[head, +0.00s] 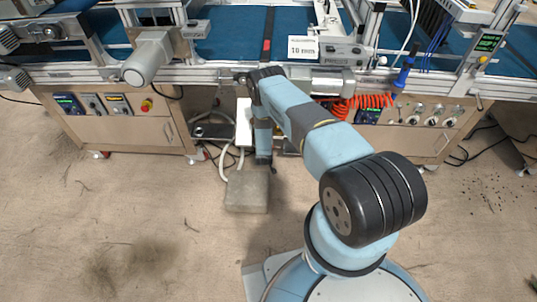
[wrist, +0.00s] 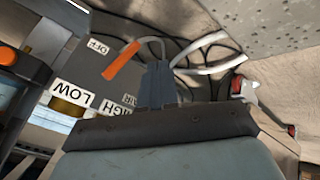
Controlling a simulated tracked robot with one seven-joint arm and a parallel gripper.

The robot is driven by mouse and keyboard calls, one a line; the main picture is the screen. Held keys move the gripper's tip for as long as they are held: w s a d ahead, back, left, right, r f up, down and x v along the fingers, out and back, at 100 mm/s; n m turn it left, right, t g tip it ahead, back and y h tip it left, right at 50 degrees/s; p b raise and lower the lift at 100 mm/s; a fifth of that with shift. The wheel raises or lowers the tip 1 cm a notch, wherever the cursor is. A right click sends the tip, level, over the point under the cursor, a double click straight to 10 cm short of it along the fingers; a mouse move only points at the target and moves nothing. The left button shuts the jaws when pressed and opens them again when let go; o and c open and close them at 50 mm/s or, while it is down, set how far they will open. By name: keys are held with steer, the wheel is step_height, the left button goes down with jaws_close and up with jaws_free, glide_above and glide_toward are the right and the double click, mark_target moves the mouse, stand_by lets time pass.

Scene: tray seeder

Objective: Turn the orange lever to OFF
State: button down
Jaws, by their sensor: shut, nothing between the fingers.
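The orange lever (wrist: 121,62) shows in the wrist view, left of my gripper, on a dark grey panel (wrist: 100,72). Its orange grip slants down to the left, with its lower end between the OFF label (wrist: 98,47) and the AIR label (wrist: 128,100). In the head view my gripper (head: 263,160) points down behind a grey block; the lever cannot be made out there.
The grey block (head: 247,192) stands on the floor close to my gripper. Pale hoses (wrist: 205,55) and dark cables lie beside the lever. LOW (wrist: 73,92) and HIGH (wrist: 108,108) labels are nearby. The seeder bench (head: 115,135) stands behind; open floor lies left.

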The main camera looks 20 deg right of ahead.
steer(key=w+d+f, duration=0.3)
steer(key=w, duration=0.1)
steer(key=shift+w+d, duration=0.2)
steer(key=shift+d, duration=0.1)
